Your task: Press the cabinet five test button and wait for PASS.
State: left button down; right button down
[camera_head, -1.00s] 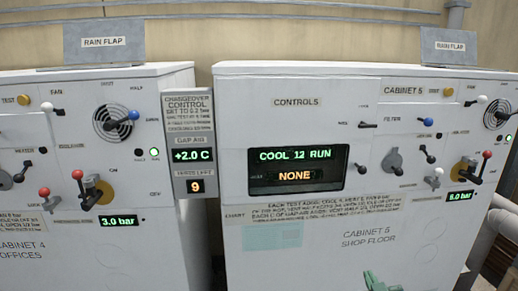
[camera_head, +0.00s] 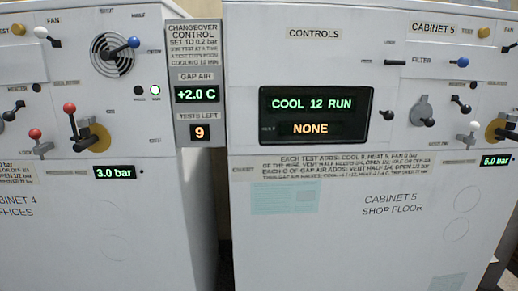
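Cabinet five (camera_head: 400,250) fills the right of the view, labelled SHOP FLOOR. Its yellow test button (camera_head: 484,32) is at the upper right of the panel, right of the CABINET 5 label. Its display (camera_head: 314,115) reads COOL 12 RUN in green above NONE in orange. No PASS shows there. Its pressure readout (camera_head: 495,161) shows 5.0 bar. The changeover control (camera_head: 197,80) between the cabinets shows gap air +2.0 C and tests left 9. Neither of my grippers is in view.
Cabinet four (camera_head: 100,230), on the left, has its own yellow test button (camera_head: 18,29), red and blue knobs, and a 3.0 bar readout (camera_head: 115,172). Cabinet five has a blue-knobbed filter lever (camera_head: 463,62) and a yellow-backed valve (camera_head: 497,132). A narrow dark gap separates the cabinets.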

aim_at(483, 32)
jog(key=z, duration=1.35)
